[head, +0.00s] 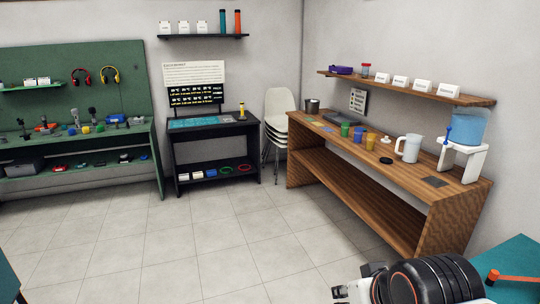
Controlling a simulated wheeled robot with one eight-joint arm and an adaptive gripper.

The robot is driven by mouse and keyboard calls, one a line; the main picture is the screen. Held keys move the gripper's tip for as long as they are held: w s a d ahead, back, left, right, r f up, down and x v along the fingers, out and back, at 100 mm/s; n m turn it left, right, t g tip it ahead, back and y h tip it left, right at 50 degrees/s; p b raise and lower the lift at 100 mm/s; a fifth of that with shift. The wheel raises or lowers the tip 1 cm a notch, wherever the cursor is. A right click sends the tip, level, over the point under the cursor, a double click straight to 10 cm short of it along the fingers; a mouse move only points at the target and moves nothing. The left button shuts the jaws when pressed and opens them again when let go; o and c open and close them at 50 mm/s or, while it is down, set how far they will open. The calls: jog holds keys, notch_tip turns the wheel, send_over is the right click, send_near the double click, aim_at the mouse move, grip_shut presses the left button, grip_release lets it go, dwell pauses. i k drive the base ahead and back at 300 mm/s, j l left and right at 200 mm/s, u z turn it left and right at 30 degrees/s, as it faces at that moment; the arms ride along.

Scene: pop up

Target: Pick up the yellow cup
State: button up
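The yellow cup (371,141) stands upright on the top of the wooden counter (437,187) along the right wall. It is small and far from me in the head view. A blue cup (358,134) stands close on its left and a green cup (345,129) is farther left. Part of my arm (430,284) shows at the bottom right, well in front of the counter. My gripper's fingers cannot be made out in this view.
A white pitcher (408,148) and a water dispenser (465,138) stand to the right of the cups. A teal table (515,258) with an orange-handled tool is at the lower right. The tiled floor (210,250) between me and the counter is clear.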

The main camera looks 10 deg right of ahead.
aim_at(370, 137)
jog(key=i+z, duration=0.2)
jog(key=i, duration=0.3)
jog(key=i+j+z, duration=0.25)
jog(key=i, duration=0.25)
jog(key=i+j+z, duration=0.2)
jog(key=i, duration=0.3)
jog(key=i+j+z, duration=0.25)
jog(key=i, duration=0.2)
jog(key=i+j+z, duration=0.2)
jog(key=z, duration=0.2)
jog(key=i+j+z, duration=0.2)
jog(key=z, duration=0.15)
jog(key=i+j+z, duration=0.15)
jog(key=j+z, duration=0.25)
jog(key=i+j+z, duration=0.1)
jog(key=j+z, duration=0.85)
jog(key=j, duration=0.45)
